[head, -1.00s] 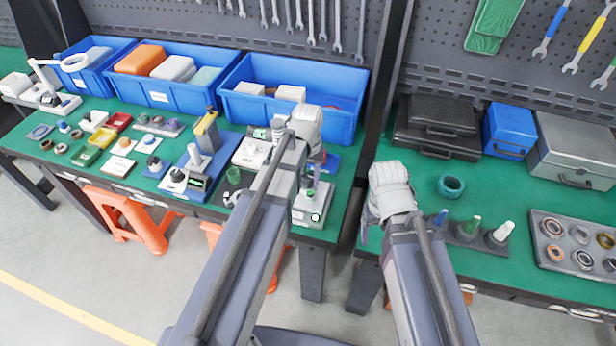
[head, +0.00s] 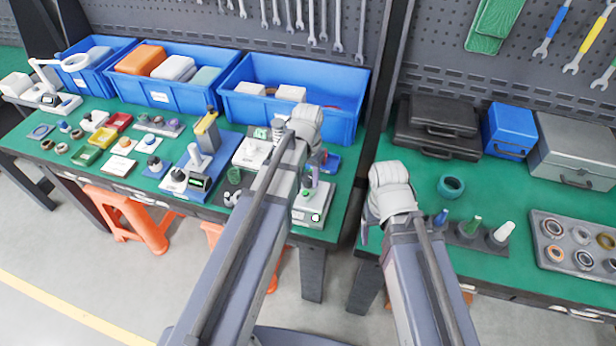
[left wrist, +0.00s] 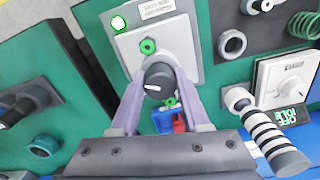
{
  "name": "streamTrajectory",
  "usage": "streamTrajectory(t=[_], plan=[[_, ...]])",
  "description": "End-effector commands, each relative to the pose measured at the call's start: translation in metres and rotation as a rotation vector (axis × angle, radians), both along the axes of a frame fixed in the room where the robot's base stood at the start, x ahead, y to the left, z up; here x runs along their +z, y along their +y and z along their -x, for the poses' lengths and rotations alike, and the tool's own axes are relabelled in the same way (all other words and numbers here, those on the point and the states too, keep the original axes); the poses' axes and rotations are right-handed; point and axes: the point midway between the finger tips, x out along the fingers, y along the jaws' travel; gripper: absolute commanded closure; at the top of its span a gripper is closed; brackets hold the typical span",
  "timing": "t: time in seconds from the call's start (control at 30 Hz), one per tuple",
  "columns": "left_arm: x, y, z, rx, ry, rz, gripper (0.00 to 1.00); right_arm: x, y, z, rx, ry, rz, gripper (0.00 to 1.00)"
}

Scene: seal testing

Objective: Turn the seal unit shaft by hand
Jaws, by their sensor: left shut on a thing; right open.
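The seal unit (head: 313,207) is a light grey box at the front right corner of the left bench. In the left wrist view its grey face (left wrist: 186,44) has a label, a lit green lamp and green ring-shaped parts. Its shaft ends in a dark round knob (left wrist: 158,76) with a white line across it. My left gripper (left wrist: 157,92) is shut on this knob, one purple finger on each side. In the head view my left arm hides part of the unit. My right gripper (head: 366,228) is open and empty by the right bench's left edge; its fingers are mostly hidden.
A white dial unit (left wrist: 287,78) and a black-and-white striped cylinder (left wrist: 272,140) stand close by the left gripper. Blue bins (head: 292,108) line the back. A gap separates the benches. The right bench holds a teal ring (head: 451,187), cones and cases.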

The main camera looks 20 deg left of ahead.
Motion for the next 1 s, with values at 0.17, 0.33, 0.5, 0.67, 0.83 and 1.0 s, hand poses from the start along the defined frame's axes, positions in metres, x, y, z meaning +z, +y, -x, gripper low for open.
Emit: streamTrajectory(t=[0.17,0.33,0.5,0.67,0.83,1.0], plan=[[-0.0001,0.0000,0.0006,-0.014,0.001,0.001,1.00,-0.0001,0.0000,0.0000,0.000,0.000,0.000,0.24],[-0.0001,0.0000,0.0006,-0.017,0.001,0.000,1.00,-0.0001,0.0000,0.0000,0.000,0.000,0.000,0.24],[-0.0001,0.0000,0.0007,-0.016,0.001,0.001,1.00,-0.0001,0.0000,0.0000,0.000,0.000,0.000,0.24],[-0.0001,0.0000,0.0006,-0.016,0.001,0.000,0.45,-0.0001,0.0000,0.0000,0.000,0.000,0.000,0.24],[-0.0001,0.0000,0.0003,-0.016,0.001,0.000,0.26,-0.0001,0.0000,0.0000,0.000,0.000,0.000,0.24],[0.0000,0.0000,0.0002,-0.016,0.000,0.000,0.24,0.0000,0.0000,0.0000,0.000,0.000,0.000,0.24]])
